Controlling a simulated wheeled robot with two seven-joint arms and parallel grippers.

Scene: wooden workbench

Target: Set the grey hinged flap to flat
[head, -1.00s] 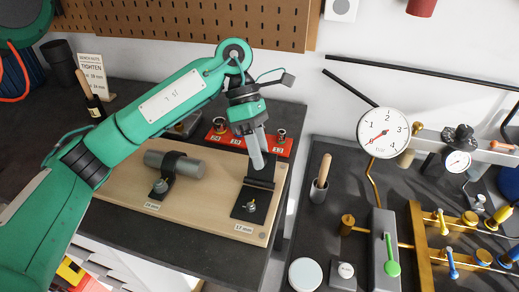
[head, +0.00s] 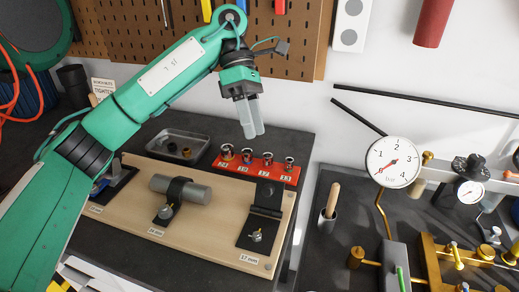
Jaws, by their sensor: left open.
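The dark grey hinged flap (head: 268,196) is at the right end of the wooden board, at the back edge of a black plate (head: 252,241) with a bolt and wing nut. It looks raised from the plate rather than lying over it; its exact angle is hard to tell. My left gripper (head: 251,130) is open and empty, above and behind the flap in the picture, apart from it. Its two grey fingers point down, close to each other. My right gripper is not in view.
The board (head: 215,238) also carries a grey cylinder (head: 180,187) under a black clamp. A red rack (head: 258,167) of sockets and a metal tray (head: 178,146) stand behind it. A cup with a wooden-handled tool (head: 328,222) and a pressure gauge (head: 393,162) are to the right.

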